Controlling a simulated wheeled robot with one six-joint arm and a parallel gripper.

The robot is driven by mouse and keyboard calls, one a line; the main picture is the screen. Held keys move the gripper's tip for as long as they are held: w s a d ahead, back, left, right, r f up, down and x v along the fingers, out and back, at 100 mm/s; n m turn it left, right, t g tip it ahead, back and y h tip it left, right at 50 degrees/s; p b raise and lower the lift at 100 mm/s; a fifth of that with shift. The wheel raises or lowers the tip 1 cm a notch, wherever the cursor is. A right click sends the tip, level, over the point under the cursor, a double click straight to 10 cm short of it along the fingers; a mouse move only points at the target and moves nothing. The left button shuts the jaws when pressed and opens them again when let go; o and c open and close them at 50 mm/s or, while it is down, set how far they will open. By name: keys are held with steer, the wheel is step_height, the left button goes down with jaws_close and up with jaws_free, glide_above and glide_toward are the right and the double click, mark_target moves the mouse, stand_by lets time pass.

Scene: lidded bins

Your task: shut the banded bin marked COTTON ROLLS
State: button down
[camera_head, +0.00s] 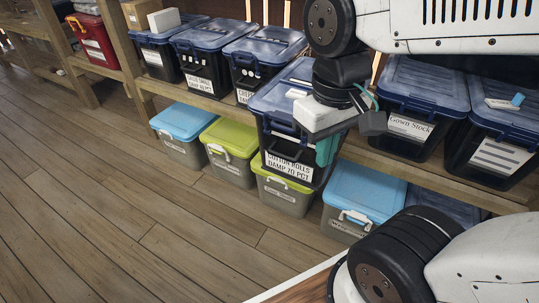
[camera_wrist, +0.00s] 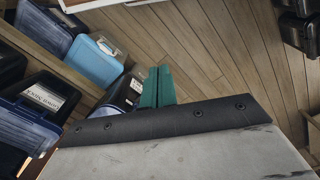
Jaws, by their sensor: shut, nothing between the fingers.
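The bin marked COTTON ROLLS DAMP 70 PCT (camera_head: 289,166) is a dark tub with a blue lid (camera_head: 270,97) on the middle shelf in the head view. It juts forward past its neighbours. My arm hides the lid's right part, and I cannot tell whether the lid is fully seated. My gripper (camera_head: 325,155) has teal fingers, is shut and empty, and points down in front of the bin's right side. I cannot tell whether it touches the bin. In the wrist view the shut fingers (camera_wrist: 157,86) stand beside a dark, partly hidden bin (camera_wrist: 116,98).
A Gown Stock bin (camera_head: 408,127) and another blue-lidded bin (camera_head: 501,155) stand to the right. More blue-lidded bins (camera_head: 205,75) stand left. Below are a green-lidded bin (camera_head: 232,137) and a light-blue-lidded bin (camera_head: 365,187). The wooden floor (camera_head: 130,190) in front is clear.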

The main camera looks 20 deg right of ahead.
steer(key=w+a+f+n+t+h, duration=0.2)
steer(key=w+a+f+n+h, duration=0.25)
steer(key=w+f+n, duration=0.35)
steer(key=w+a+f+n+t+h, duration=0.25)
steer(key=w+f+n+h, duration=0.3)
steer(key=w+f, duration=0.4)
steer(key=w+a+f+n+t+h, duration=0.2)
steer(key=w+a+f+n+h, duration=0.2)
steer(key=w+f+n, duration=0.5)
steer(key=x, duration=1.4)
steer(key=shift+s+m, duration=0.2)
steer(key=shift+m, duration=0.25)
steer(key=shift+d, duration=0.1)
